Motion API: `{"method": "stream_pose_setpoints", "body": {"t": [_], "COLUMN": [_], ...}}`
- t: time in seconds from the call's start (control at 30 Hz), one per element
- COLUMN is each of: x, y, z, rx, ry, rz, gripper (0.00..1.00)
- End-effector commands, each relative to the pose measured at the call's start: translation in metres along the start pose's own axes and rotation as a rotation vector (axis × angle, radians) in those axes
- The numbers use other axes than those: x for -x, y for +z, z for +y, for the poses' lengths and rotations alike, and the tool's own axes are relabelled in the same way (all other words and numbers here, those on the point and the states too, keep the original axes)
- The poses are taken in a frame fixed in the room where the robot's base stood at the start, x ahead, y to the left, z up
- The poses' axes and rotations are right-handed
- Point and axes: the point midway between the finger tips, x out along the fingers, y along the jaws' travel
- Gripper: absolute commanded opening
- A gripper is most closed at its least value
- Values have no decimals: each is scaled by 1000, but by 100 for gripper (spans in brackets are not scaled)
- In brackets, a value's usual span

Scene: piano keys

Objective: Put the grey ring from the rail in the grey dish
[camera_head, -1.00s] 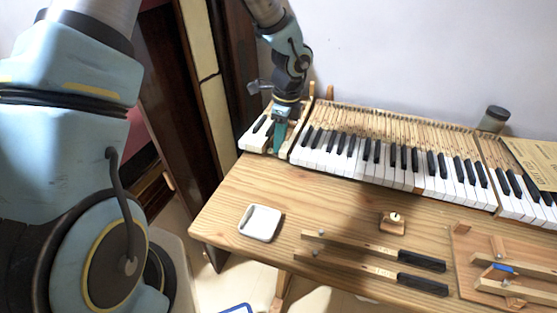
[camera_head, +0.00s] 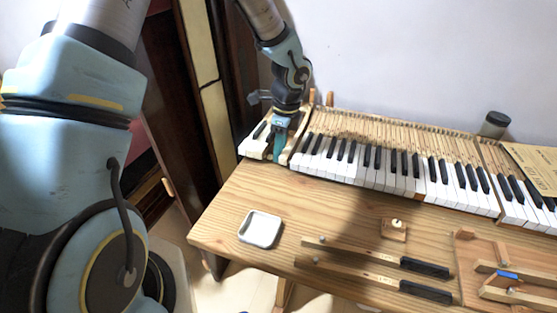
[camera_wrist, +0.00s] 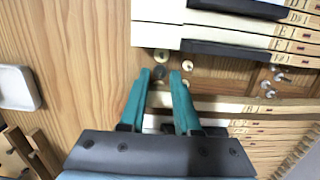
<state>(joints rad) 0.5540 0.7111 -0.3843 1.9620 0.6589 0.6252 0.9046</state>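My gripper (camera_wrist: 160,74) is open, its two teal fingers pointing down at a gap among the piano keys. In the head view my gripper (camera_head: 277,156) is at the left end of the keyboard. A small dark grey round piece (camera_wrist: 158,72), seemingly the grey ring, shows between the fingertips in the wrist view; I cannot tell whether they touch it. In the head view the ring is hidden by my gripper. The pale grey square dish (camera_head: 261,229) lies empty on the table's left front part. It also shows in the wrist view (camera_wrist: 17,88) at the left edge.
Several pale washers or pins (camera_wrist: 187,66) sit close around the fingers. White and black keys (camera_wrist: 200,35) flank the gap. Two loose keys (camera_head: 375,256) and a small wooden block (camera_head: 394,230) lie right of the dish. The wooden table (camera_head: 225,200) is clear between keyboard and dish.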

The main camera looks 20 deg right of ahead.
Motion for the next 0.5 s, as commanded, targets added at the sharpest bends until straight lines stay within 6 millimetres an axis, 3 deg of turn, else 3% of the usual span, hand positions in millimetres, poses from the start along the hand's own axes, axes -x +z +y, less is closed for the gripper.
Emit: {"method": "stream_pose_setpoints", "body": {"t": [0.5], "x": [-8], "y": [-1], "z": [0], "rx": [0], "ry": [0], "rz": [0], "gripper": [31]}}
